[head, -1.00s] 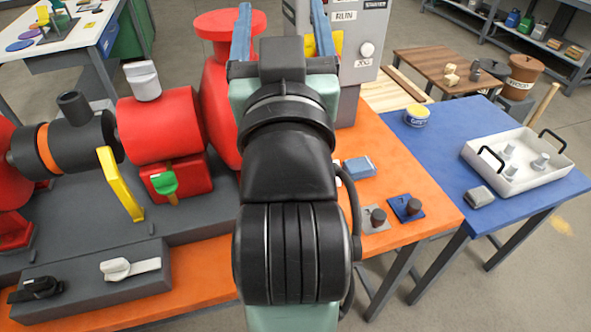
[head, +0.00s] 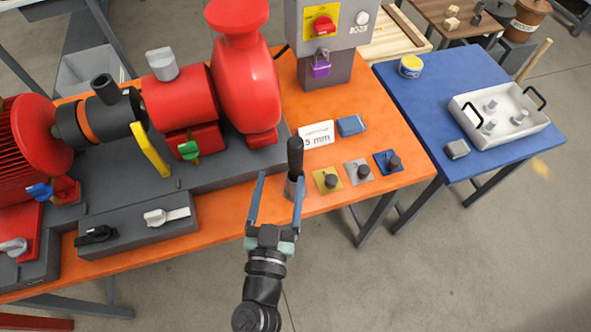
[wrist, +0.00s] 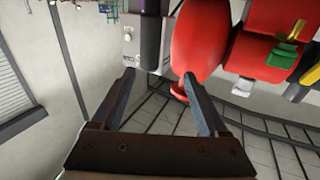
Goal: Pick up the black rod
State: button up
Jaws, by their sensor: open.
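A black rod (head: 295,153) stands upright in a small grey holder (head: 292,188) near the front edge of the orange bench (head: 335,192). My gripper (head: 282,176) is open and empty, with its two blue fingers pointing up the picture. In the head view the right finger overlaps the holder, just below the rod; I cannot tell how far apart they are in depth.
The red pump (head: 245,90) and its grey base stand left of the rod. A white sign (head: 316,135), a blue block (head: 351,125) and yellow, grey and blue plates with dark pegs lie to its right. The blue table (head: 420,110) holds a white tray (head: 500,138).

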aim_at(291, 157)
jog(key=shift+h, duration=0.3)
jog(key=w, duration=0.2)
jog(key=w+d, duration=0.1)
jog(key=w, duration=0.1)
jog(key=w+d+f, duration=0.1)
jog(key=w, duration=0.1)
jog(key=shift+w, duration=0.3)
jog(key=shift+w+d+b, duration=0.1)
jog(key=shift+w+d, duration=0.15)
jog(key=shift+w, duration=0.65)
jog(key=shift+w+d+b, duration=0.1)
jog(key=shift+w+d, duration=0.1)
jog(key=shift+w, duration=0.7)
jog(key=shift+w+d+b, duration=0.1)
jog(key=shift+w+d, duration=0.15)
jog(key=shift+w, duration=0.65)
grip_shut()
jog(key=shift+r, duration=0.15)
